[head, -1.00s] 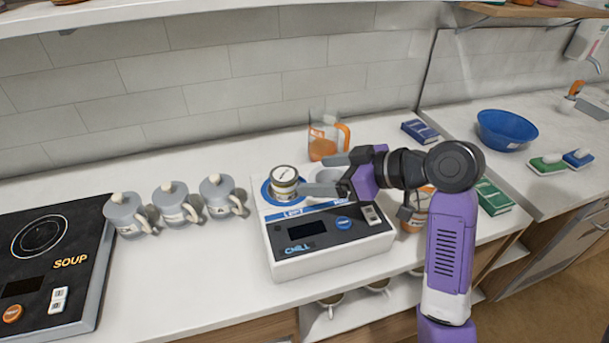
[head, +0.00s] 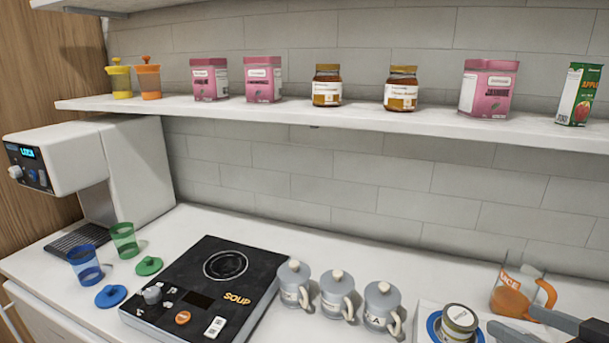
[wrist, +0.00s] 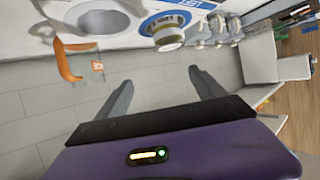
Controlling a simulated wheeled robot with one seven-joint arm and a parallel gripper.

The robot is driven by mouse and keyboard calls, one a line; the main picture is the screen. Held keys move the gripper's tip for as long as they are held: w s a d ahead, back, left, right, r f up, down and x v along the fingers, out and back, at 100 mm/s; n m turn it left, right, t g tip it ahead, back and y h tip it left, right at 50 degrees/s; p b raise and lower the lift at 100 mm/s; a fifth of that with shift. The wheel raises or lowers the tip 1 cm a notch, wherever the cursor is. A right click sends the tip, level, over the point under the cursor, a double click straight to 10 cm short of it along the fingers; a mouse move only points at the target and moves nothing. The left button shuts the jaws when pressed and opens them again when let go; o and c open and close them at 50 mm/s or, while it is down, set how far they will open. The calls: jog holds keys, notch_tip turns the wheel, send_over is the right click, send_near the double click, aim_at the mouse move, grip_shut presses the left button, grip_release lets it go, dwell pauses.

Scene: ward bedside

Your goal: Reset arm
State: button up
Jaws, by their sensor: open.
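My gripper (wrist: 158,95) is open in the wrist view, with nothing between its two grey fingers. In the head view only its fingers (head: 535,325) show at the lower right corner, beside a small lidded jar. The jar (head: 459,320) stands on the blue ring of the white chill device (head: 426,328); it also shows in the wrist view (wrist: 168,38), apart from the fingers. The rest of my arm is out of the head view.
A jug with an orange handle (head: 515,290) stands behind the fingers. Several grey lidded mugs (head: 337,300) stand left of the device, beside the soup hotplate (head: 245,262). A shelf (head: 350,116) with jars and boxes runs above. The counter behind the mugs is clear.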

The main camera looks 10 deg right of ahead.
jog(key=d+r+m+t+h, duration=0.2)
jog(key=d+r+m+h, duration=0.1)
jog(key=d, duration=0.1)
jog(key=s+a+f+m+h, duration=0.1)
jog(key=s+a+f+h, duration=0.1)
jog(key=a, duration=0.1)
jog(key=s+a+f+m+t+h, duration=0.1)
jog(key=s+a+f+m, duration=0.1)
jog(key=s+a+f, duration=0.1)
jog(key=s+a+f+m+h, duration=0.1)
jog(key=s+a+f+h, duration=0.1)
jog(key=s+a+f, duration=0.1)
jog(key=shift+a+h, duration=0.1)
jog(key=shift+h, duration=0.2)
jog(key=s+a+f+n+y, duration=0.3)
jog(key=s+a+f, duration=0.1)
jog(key=s+a, duration=0.4)
jog(key=s+a+f+n+g+y, duration=0.1)
jog(key=s+a+f+n+y, duration=0.2)
jog(key=s+a, duration=0.5)
jog(key=shift+s+f+g+y, duration=0.3)
jog(key=shift+s+f+y, duration=0.2)
jog(key=shift+s+y, duration=0.35)
